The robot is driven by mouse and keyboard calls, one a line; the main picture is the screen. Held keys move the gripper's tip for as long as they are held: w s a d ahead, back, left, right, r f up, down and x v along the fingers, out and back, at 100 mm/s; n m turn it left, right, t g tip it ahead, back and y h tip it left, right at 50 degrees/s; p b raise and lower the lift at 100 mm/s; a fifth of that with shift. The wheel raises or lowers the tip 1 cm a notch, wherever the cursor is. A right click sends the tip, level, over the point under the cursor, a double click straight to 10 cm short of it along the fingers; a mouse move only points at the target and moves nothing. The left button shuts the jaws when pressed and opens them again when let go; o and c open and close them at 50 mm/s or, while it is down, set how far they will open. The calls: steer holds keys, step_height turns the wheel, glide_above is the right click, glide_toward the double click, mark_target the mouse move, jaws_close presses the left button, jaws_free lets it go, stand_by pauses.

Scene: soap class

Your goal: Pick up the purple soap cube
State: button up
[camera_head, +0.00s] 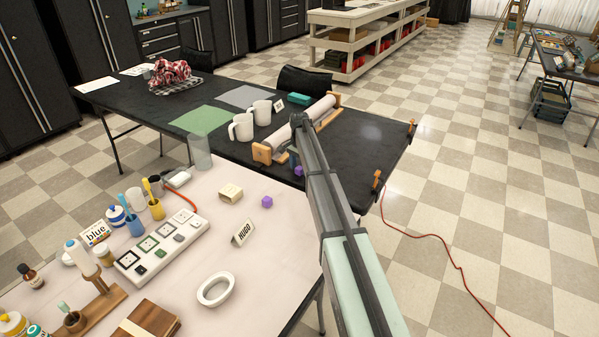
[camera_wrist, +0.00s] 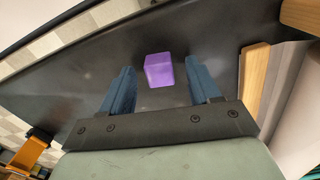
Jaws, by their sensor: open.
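A small purple soap cube (camera_wrist: 159,70) sits on the black table top, between and just beyond the tips of my gripper (camera_wrist: 161,66) in the wrist view. My gripper's two blue fingers are apart, with clear space on both sides of the cube. The head view shows this cube (camera_head: 299,171) on the black table, close to my gripper (camera_head: 294,158) and partly hidden by my arm.
A paper roll in a wooden holder (camera_head: 262,153) stands close beside my gripper; its wood (camera_wrist: 254,82) is at right in the wrist view. Two white mugs (camera_head: 241,127) stand left of it. Orange clamps (camera_head: 377,180) grip the table edge. The black table's right end is bare.

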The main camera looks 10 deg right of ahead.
steer(key=shift+c, duration=0.2)
steer(key=c, duration=1.1)
